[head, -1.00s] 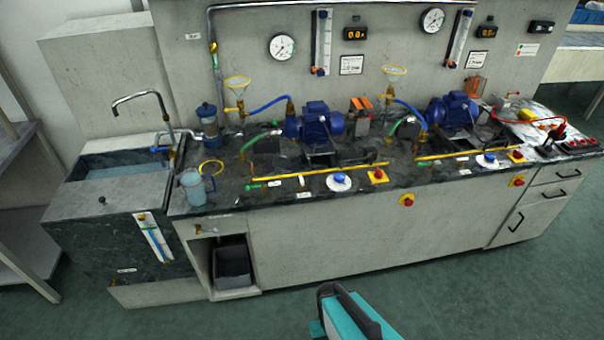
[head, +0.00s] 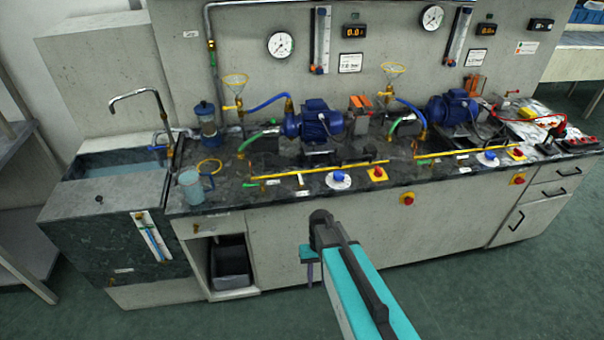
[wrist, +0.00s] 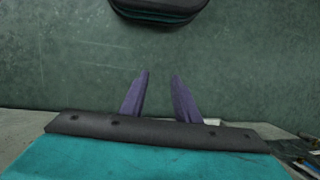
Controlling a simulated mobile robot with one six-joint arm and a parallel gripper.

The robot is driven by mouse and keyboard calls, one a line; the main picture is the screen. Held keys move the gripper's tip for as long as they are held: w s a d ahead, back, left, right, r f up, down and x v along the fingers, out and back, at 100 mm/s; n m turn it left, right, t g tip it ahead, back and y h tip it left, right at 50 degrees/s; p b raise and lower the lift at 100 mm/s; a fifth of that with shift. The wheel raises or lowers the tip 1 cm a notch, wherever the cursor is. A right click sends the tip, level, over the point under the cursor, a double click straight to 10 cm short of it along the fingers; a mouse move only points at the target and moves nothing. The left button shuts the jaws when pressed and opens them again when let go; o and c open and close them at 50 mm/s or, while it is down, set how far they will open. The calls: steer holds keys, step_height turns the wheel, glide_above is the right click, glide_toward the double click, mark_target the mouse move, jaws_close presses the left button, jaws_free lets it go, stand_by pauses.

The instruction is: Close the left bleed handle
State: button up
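The left pump (head: 314,120) is blue and stands on the dark bench top, with a blue hose running left to a funnel (head: 235,80). A small yellow handle (head: 229,108) sticks out left below this funnel; I cannot tell for sure whether it is the left bleed handle. A green handle (head: 250,184) lies at the left end of the yellow pipe. My gripper (head: 310,280) is in front of the cabinet, below the bench edge and apart from all of these. In the wrist view its purple fingers (wrist: 162,76) are apart with nothing between them.
A sink (head: 115,165) and a jug (head: 193,187) are at the left. The green floor (head: 180,322) in front is clear.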

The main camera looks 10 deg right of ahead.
steer(key=w+r+t, duration=0.1)
steer(key=w+r, duration=0.6)
steer(key=w, duration=0.4)
step_height(320, 180, up, 20)
steer(key=t+y+b, duration=0.1)
steer(key=t+b, duration=0.1)
glide_above(301, 177)
steer(key=s+d, duration=0.2)
steer(key=s, duration=0.2)
steer(key=shift+d+f, duration=0.1)
steer(key=shift+f, duration=0.1)
steer(key=w+d+r, duration=0.1)
steer(key=w+r, duration=0.3)
steer(key=r, duration=0.7)
steer(key=shift+b, duration=0.4)
steer(key=shift+w, duration=0.1)
steer(key=shift+a+f+b, duration=0.45)
steer(key=shift+f+b, duration=0.95)
steer(key=shift+f, duration=0.85)
steer(key=shift+a+f+b, duration=0.5)
steer(key=shift+f+b, duration=0.85)
steer(key=shift+f, duration=0.95)
steer(key=shift+a+f+b, duration=0.45)
steer(key=shift+f+b, duration=0.95)
steer(key=shift+f, duration=0.85)
jaws_close()
